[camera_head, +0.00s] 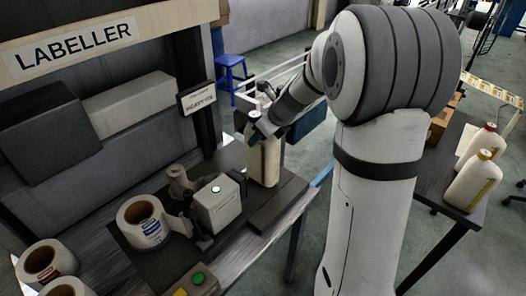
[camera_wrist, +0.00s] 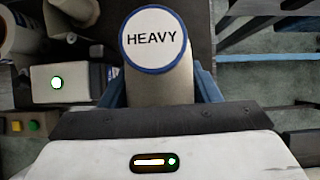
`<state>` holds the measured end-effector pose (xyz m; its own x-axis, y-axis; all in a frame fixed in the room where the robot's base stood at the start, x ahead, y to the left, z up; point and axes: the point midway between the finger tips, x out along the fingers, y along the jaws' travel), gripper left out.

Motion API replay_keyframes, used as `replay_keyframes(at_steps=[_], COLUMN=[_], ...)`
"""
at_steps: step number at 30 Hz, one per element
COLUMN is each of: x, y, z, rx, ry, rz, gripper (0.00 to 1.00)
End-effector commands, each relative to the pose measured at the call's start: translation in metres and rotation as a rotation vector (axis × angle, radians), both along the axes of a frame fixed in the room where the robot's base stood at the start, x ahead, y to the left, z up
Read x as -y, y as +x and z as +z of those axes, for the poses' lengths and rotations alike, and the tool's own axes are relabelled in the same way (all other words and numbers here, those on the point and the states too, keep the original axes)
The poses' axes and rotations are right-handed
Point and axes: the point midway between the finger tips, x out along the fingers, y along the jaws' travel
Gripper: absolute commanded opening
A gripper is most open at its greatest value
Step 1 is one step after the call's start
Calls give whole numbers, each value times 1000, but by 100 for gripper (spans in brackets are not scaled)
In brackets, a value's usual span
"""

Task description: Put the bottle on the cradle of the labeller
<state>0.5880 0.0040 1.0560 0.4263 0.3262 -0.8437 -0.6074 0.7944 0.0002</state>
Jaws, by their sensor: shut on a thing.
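A cream bottle (camera_head: 263,163) stands upright at the right end of the labeller's dark bench plate. My gripper (camera_head: 262,131) is shut on it near the top, its blue fingers on either side. In the wrist view the bottle's round top (camera_wrist: 153,40), white with a blue rim, reads "HEAVY", and my gripper (camera_wrist: 160,88) closes around the body below. The labeller (camera_head: 74,47) carries its name on the top beam. A dark block (camera_head: 277,207) lies just in front of the bottle; it may be part of the cradle. I cannot tell whether the bottle's base touches the surface.
A grey box with a green light (camera_head: 215,203) stands left of the bottle. A label roll (camera_head: 142,222) and two more rolls are further left. A blue stool (camera_head: 231,73) is behind.

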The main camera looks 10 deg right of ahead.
Motion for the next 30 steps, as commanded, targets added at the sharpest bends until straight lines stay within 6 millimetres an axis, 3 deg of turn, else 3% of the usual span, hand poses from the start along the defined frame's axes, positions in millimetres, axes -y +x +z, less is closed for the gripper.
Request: replay_keyframes(at_steps=[12, 25, 26, 30], x=[0, 0, 0, 0], y=[1, 1, 0, 0], z=[-41, -47, -48, -47], rx=[3, 6, 2, 2], ry=[0, -1, -1, 0], rz=[-1, 0, 0, 0], gripper=[0, 0, 58, 69])
